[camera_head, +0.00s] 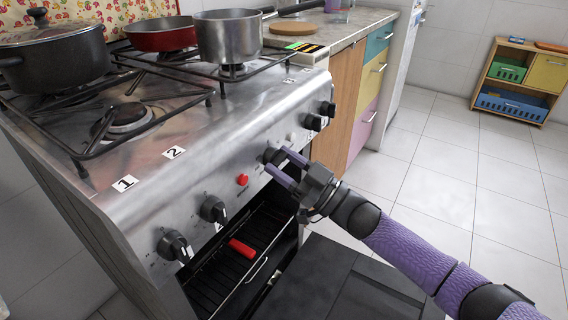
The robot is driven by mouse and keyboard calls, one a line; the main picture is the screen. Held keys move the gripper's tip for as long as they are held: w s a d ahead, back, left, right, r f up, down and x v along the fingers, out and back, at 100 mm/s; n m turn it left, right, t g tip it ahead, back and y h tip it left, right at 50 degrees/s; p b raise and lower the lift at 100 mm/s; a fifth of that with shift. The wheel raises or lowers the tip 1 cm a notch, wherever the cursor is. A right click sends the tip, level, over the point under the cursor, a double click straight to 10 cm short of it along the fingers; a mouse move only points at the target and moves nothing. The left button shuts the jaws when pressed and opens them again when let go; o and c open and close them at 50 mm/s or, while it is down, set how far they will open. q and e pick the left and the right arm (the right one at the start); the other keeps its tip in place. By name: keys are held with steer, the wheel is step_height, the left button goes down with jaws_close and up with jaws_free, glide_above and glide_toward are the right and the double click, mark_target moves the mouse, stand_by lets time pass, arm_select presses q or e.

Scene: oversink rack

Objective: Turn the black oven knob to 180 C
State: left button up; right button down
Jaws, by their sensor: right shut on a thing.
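The black oven knob (270,155) is on the stove's steel front panel, near the middle of the knob row. It is partly hidden by my right gripper's fingers. My right gripper (277,160) comes in from the right with its purple fingers on either side of the knob, shut on it. The knob's pointer and any temperature marks around it are too small or hidden to read. My left gripper is not in view.
Other black knobs (213,209) sit along the panel, with a red button (242,180) beside the gripped knob. The oven door (335,285) is open below my right arm. A red item (242,248) lies at the oven rack. Pots (228,37) stand on the hob.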

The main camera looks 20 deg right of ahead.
steer(key=shift+c, duration=0.8)
jaws_free()
steer(key=shift+s+d+f, duration=0.1)
steer(key=shift+s+d, duration=0.1)
steer(key=p+v, duration=0.2)
steer(key=v, duration=0.7)
steer(key=shift+s, duration=0.15)
steer(key=shift+d+f, duration=0.1)
